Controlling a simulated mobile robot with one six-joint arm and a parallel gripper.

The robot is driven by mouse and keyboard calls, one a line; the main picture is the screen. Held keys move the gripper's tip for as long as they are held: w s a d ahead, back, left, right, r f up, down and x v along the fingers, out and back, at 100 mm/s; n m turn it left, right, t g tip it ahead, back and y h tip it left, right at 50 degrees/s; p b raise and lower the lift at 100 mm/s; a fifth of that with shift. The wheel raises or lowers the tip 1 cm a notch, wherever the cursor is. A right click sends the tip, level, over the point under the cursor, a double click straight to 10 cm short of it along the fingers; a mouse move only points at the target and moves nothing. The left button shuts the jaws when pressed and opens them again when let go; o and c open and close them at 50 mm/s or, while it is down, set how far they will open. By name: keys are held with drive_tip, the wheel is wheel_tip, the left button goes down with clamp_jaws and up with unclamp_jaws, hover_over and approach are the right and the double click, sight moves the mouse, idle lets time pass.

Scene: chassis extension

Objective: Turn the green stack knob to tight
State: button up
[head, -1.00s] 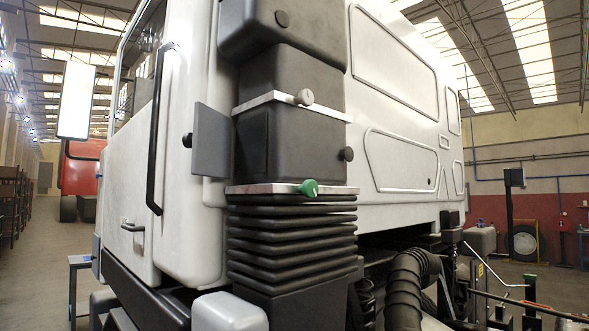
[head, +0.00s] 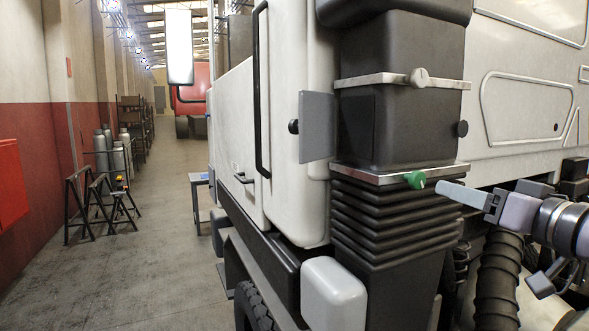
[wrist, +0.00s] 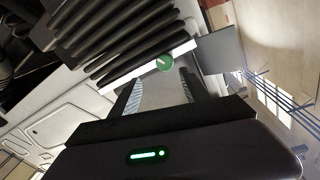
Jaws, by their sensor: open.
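The green stack knob (head: 415,179) sits on the metal band (head: 385,174) at the top of the black ribbed bellows (head: 390,215), behind the white truck cab. My gripper (head: 437,187) comes in from the right in the head view, with its fingertips just right of the knob and seemingly a small gap apart from it. In the wrist view the knob (wrist: 165,63) shows a pale pointer mark and lies just beyond the tips of my open gripper (wrist: 159,77), roughly in line with the space between the fingers. Nothing is held.
A grey flat plate (head: 317,127) sticks out left of the stack. A second, pale knob (head: 419,77) sits on the upper band. A black ribbed hose (head: 497,275) hangs below my arm. Open floor (head: 110,270) lies along the left aisle.

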sight(420, 183)
drive_tip(key=x, duration=0.3)
drive_tip(key=p+x, duration=0.1)
drive_tip(key=x, duration=0.2)
drive_tip(key=p+x, duration=0.1)
drive_tip(key=x, duration=0.1)
drive_tip(key=shift+w+a+r, duration=0.1)
drive_tip(key=shift+w+a, duration=0.15)
drive_tip(key=shift+a, duration=0.25)
drive_tip(key=shift+w, duration=0.3)
drive_tip(key=shift+w+a, duration=0.3)
drive_tip(key=shift+w, duration=0.05)
drive_tip(key=shift+s+d, duration=0.1)
drive_tip(key=shift+d, duration=0.05)
drive_tip(key=c, duration=0.3)
clamp_jaws()
drive_tip(key=shift+m, duration=0.3)
